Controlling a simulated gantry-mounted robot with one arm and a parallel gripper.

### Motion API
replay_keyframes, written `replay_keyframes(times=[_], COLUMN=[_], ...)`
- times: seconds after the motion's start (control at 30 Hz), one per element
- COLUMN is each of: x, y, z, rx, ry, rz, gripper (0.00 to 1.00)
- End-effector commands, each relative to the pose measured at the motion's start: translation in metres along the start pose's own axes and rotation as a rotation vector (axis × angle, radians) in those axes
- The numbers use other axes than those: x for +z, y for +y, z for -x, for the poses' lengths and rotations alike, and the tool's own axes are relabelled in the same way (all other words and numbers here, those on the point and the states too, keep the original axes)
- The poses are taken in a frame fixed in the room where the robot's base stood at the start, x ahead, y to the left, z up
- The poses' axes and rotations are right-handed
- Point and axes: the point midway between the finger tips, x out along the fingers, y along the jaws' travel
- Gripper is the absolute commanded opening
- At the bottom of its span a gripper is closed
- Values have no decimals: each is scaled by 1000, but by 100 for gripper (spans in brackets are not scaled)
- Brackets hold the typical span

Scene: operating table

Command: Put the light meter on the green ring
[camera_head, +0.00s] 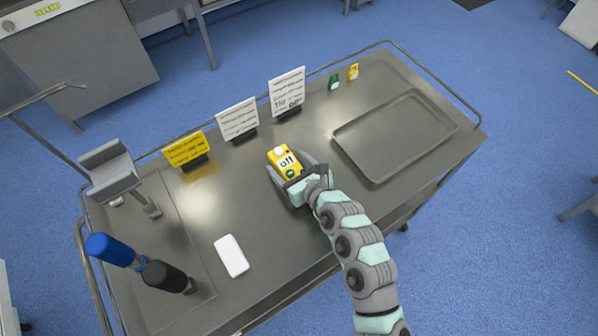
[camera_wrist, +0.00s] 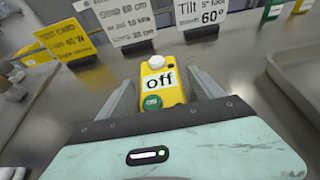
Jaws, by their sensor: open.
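The light meter is a yellow device (camera_head: 284,158) with a white dome, a display reading "off" and a round green button; it stands on the metal table near the middle. It also shows in the wrist view (camera_wrist: 162,92), between my two fingers. My gripper (camera_head: 289,166) is open, with one finger on each side of the meter. I cannot tell whether the fingers touch it. I cannot make out a green ring in either view.
Behind the meter stand a yellow sign (camera_head: 185,150) and two white signs (camera_head: 237,120) (camera_head: 287,92). An empty tray (camera_head: 346,152) lies at the right. Small green (camera_head: 334,83) and yellow (camera_head: 353,72) items stand at the back. A white slab (camera_head: 231,256) and a blue-black handled tool (camera_head: 163,276) are front left.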

Motion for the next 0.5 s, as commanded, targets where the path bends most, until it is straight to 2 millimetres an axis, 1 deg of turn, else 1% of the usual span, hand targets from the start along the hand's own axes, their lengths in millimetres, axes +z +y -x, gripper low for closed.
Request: replay_keyframes(times=[0.3, 0.5], x=[-1, -1], y=[-1, -1], z=[66, 96], rx=[-5, -4], ry=[2, 3], rz=[0, -2], gripper=[76, 76])
